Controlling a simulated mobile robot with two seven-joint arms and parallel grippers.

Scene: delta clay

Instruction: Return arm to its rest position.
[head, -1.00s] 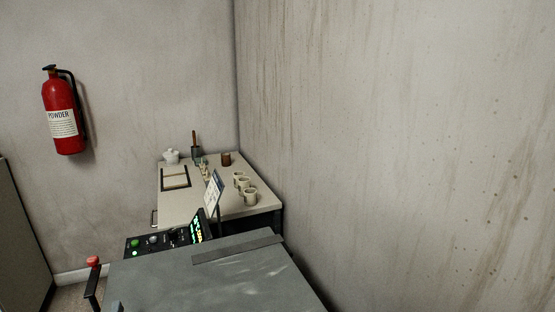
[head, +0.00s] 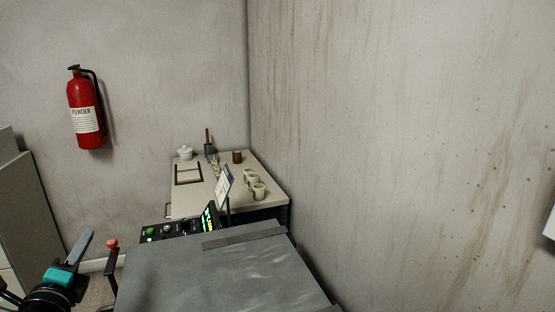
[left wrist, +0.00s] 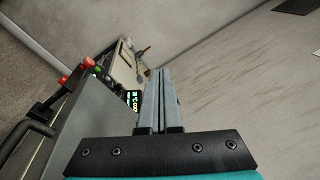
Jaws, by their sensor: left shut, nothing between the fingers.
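My left gripper (head: 82,245) is at the lower left of the head view, with a teal band and a grey finger pointing up and right. In the left wrist view its two grey fingers (left wrist: 161,78) lie together, shut and empty. It is left of the grey machine top (head: 215,275) in the head view and appears to touch nothing. My right gripper does not show.
The machine carries a control panel (head: 172,230) and a red knob (head: 112,244) on a black post. Behind it a pale counter (head: 225,203) holds several cups (head: 259,191). A red fire extinguisher (head: 85,110) hangs on the left wall. A wall bounds the right.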

